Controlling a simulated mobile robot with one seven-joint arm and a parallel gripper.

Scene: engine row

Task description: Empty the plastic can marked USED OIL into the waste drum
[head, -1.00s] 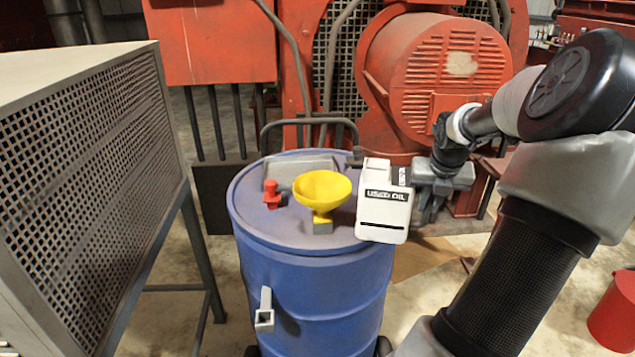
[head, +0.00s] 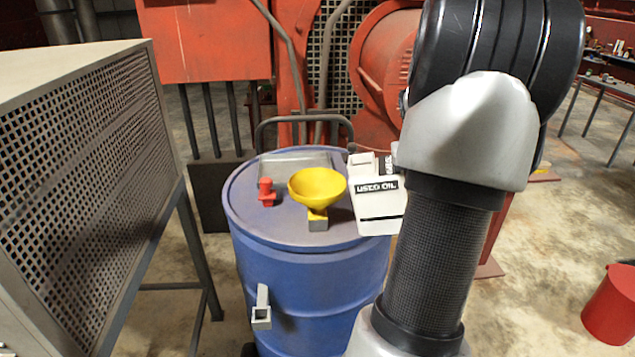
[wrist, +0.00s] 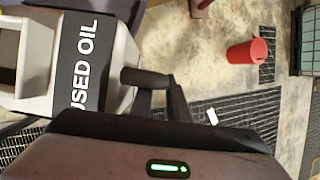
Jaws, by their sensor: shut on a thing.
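The white plastic can (head: 378,217), labelled USED OIL, is at the right side of the blue drum (head: 300,280), in front of its lid edge. Its label faces the head camera and it looks close to upright. It also fills the upper left of the wrist view (wrist: 35,60). A yellow funnel (head: 318,187) stands on the drum lid, just left of the can and apart from it in the picture. My gripper (wrist: 157,92) is shut on the can; its hold is only partly visible. In the head view my arm hides it.
A red fitting (head: 266,192) stands on the lid left of the funnel. A perforated grey cabinet (head: 90,180) is close on the left. Red machinery (head: 385,60) stands behind the drum. A red bucket (head: 610,305) is on the floor at right, with bare floor around it.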

